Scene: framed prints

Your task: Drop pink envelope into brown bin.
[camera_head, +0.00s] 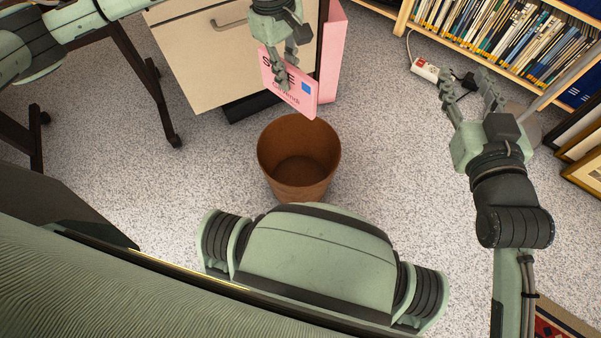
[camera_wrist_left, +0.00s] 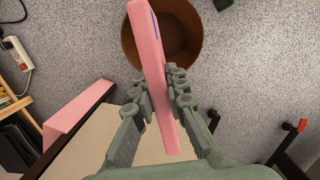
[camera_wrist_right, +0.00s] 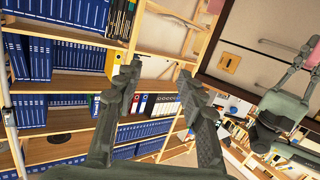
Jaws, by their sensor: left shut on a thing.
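The pink envelope (camera_head: 289,84), with dark lettering and a blue square, is held in my left gripper (camera_head: 284,80). The left wrist view shows the envelope (camera_wrist_left: 151,60) edge-on between both fingers of the left gripper (camera_wrist_left: 162,95). The brown bin (camera_head: 299,192) stands upright on the floor, and its visible inside is empty. In the head view the envelope's lower edge is just above the bin's far rim. The bin (camera_wrist_left: 130,45) also shows beyond the envelope in the left wrist view. My right gripper (camera_head: 470,95) is open and empty at the right; its fingers (camera_wrist_right: 155,80) are spread.
A beige cabinet (camera_head: 205,55) with a handle stands behind the bin, and a pink panel (camera_head: 333,50) is beside it. A bookshelf (camera_head: 500,40) is at the upper right, with a power strip (camera_head: 425,69) on the floor nearby. Framed pictures (camera_head: 582,150) lean at the right edge. Carpet around the bin is clear.

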